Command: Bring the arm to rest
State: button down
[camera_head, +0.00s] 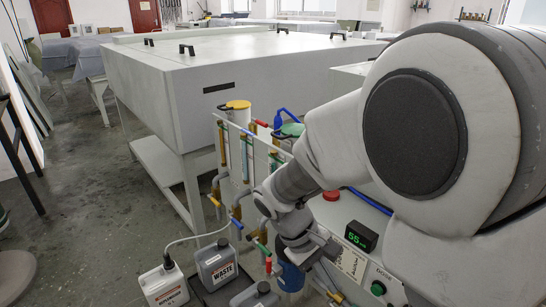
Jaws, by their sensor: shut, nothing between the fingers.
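My arm reaches in from the right and fills much of that side of the head view. Its wrist bends down over the front of the plate processor (383,268). My gripper (322,252) is small and partly hidden by its own wrist. It is shut and holds nothing. It is low, in front of the panel, close to a blue container (291,277) and left of the green digital display (360,235). I cannot tell whether it touches anything.
A grey waste jug (217,265) and a white jug (163,285) stand at the bottom. Pipes and coloured valves (240,190) are left of the wrist. A large white cabinet (215,95) stands behind. Open floor (85,210) lies to the left.

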jog(key=s+d+r+m+t+y+p, duration=0.1)
jog(key=s+r+m+t+y, duration=0.3)
jog(key=r, duration=0.4)
jog(key=s+d+r+m+t+y, duration=0.2)
jog(key=s+r+t, duration=0.1)
jog(key=s+r, duration=0.4)
notch_tip(320, 180, up, 24)
jog(key=w+p, duration=0.1)
jog(key=p, duration=2.3)
jog(key=shift+w+a+r, duration=0.2)
jog(key=shift+w, duration=0.05)
jog(key=shift+d, duration=0.1)
